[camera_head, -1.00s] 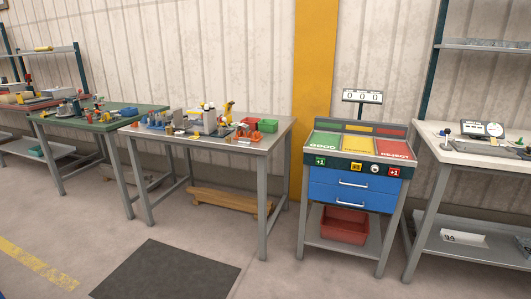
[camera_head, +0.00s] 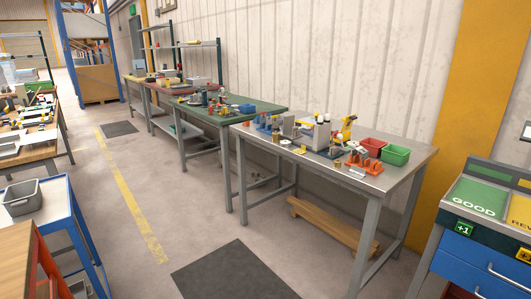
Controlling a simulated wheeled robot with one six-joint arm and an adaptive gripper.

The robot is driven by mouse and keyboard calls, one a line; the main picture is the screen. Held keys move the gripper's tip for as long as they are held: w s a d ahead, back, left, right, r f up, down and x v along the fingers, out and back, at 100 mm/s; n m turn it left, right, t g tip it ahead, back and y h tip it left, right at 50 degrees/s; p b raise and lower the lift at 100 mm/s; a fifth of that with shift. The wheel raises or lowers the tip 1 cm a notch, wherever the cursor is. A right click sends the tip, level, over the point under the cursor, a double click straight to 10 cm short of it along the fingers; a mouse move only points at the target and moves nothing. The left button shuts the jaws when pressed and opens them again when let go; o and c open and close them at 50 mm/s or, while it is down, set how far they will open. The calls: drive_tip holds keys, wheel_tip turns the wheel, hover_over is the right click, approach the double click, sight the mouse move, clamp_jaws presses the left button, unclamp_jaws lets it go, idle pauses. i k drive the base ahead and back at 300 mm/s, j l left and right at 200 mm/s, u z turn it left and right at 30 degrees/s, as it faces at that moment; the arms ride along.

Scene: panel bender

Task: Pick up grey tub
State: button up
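A grey tub (camera_head: 22,196) with an open top stands upright on the light top of a blue-framed stand (camera_head: 58,217), at the left edge of the head view. My gripper and arm are not in view, so nothing shows near the tub.
A wooden-topped bench with orange legs (camera_head: 26,253) stands in front of the blue stand. A dark mat (camera_head: 235,272) lies on the floor. A grey workbench (camera_head: 340,172) holds tools and red and green bins. A clear aisle with a yellow line (camera_head: 135,205) runs between the rows.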

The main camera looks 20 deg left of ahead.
sight(24, 198)
drive_tip(key=i+j+u, duration=0.2)
drive_tip(key=u, duration=0.2)
drive_tip(key=i+u, duration=0.8)
drive_tip(key=i+l+u, duration=0.15)
drive_tip(key=i+u, duration=0.75)
drive_tip(key=i+l+u, duration=0.1)
drive_tip(key=i+u, duration=0.35)
drive_tip(key=i+l+u, duration=0.3)
drive_tip(key=u, duration=0.2)
drive_tip(key=i+l+u, duration=0.65)
drive_tip(key=l, duration=0.15)
drive_tip(key=i+l+u, duration=0.2)
drive_tip(key=l, duration=0.15)
